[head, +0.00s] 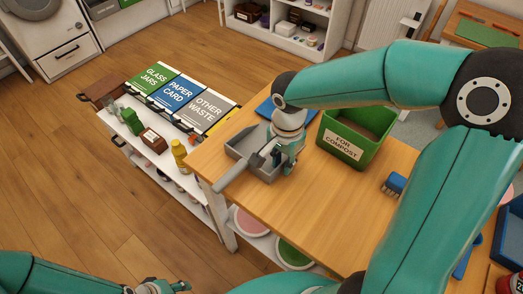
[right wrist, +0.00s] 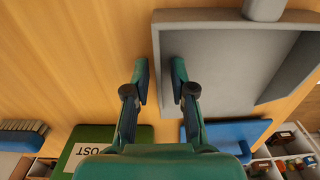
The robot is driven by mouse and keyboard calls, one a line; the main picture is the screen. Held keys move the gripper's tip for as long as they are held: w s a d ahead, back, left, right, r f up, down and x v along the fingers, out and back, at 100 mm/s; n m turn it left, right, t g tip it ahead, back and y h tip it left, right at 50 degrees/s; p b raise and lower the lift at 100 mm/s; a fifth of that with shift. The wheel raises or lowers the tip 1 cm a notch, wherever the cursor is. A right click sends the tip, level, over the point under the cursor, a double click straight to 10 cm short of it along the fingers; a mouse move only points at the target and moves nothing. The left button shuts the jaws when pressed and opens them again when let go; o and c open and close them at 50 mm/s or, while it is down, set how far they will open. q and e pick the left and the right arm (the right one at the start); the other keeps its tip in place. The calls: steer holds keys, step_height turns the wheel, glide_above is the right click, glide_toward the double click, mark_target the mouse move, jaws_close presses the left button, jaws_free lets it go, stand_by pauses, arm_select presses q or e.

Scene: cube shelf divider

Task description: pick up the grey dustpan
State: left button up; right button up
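The grey dustpan (head: 238,172) lies on the wooden table near its left edge, with its handle pointing toward the lower left. In the right wrist view the dustpan (right wrist: 225,70) fills the upper right. My right gripper (head: 284,160) is at the dustpan's right side, pointing down. In the right wrist view my right gripper (right wrist: 159,80) is open, one finger over the pan's inside and the other outside its side wall. I cannot tell whether either finger touches the wall. Only a part of my left gripper (head: 162,287) shows at the bottom edge; its fingers are not clear.
A green compost bin (head: 345,155) stands close to the right gripper. A blue flat item (head: 268,108) lies behind the dustpan. A blue brush (head: 395,184) lies farther right. The table's front middle is clear. A white shelf with waste bins (head: 172,93) stands left of the table.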

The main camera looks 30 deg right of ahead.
jaws_close()
steer(key=shift+r, duration=0.15)
